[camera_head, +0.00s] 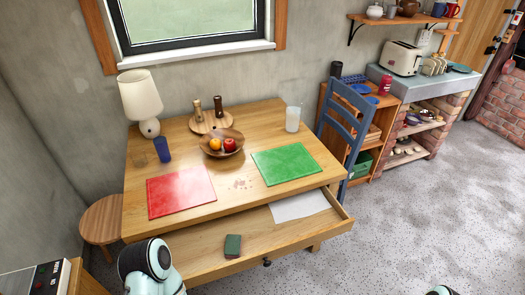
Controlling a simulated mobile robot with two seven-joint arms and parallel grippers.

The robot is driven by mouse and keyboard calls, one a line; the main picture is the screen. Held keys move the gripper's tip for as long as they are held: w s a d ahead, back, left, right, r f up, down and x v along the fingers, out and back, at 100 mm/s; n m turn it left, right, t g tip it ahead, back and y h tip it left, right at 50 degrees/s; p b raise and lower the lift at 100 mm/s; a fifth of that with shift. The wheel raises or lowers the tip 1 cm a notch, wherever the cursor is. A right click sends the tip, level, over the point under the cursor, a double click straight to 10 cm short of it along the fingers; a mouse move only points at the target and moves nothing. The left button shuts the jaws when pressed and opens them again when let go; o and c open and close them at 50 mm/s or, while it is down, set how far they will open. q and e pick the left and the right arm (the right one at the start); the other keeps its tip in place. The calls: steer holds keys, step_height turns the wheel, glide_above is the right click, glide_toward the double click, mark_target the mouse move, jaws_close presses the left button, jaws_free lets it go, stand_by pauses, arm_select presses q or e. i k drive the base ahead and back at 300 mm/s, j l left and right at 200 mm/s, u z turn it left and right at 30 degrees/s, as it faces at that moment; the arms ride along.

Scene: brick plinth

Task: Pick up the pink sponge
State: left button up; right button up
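A small block that looks like a sponge (232,246) lies in the open drawer (190,249) of the wooden table, near the drawer's front. Its top looks dark green with a thin reddish edge; I see no clearly pink sponge. White and black links of my arms show at the bottom edge, one left of the sponge and a small piece far right. The link on the left is close to the drawer's front left. Neither gripper's fingers can be seen.
The table (225,190) holds a red mat (181,191), a green mat (287,163), a fruit bowl (213,149), a blue cup (162,149) and a lamp (141,97). White paper (300,206) lies in the drawer's right part. A blue chair (340,118) stands right; floor (430,210) is clear.

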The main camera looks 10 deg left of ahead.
mark_target(232, 248)
steer(key=i+l, duration=0.1)
steer(key=l, duration=0.15)
steer(key=i+l, duration=0.1)
steer(key=l, duration=0.2)
steer(key=l+u, duration=0.1)
steer(key=u, duration=1.25)
steer(key=i+l, duration=0.05)
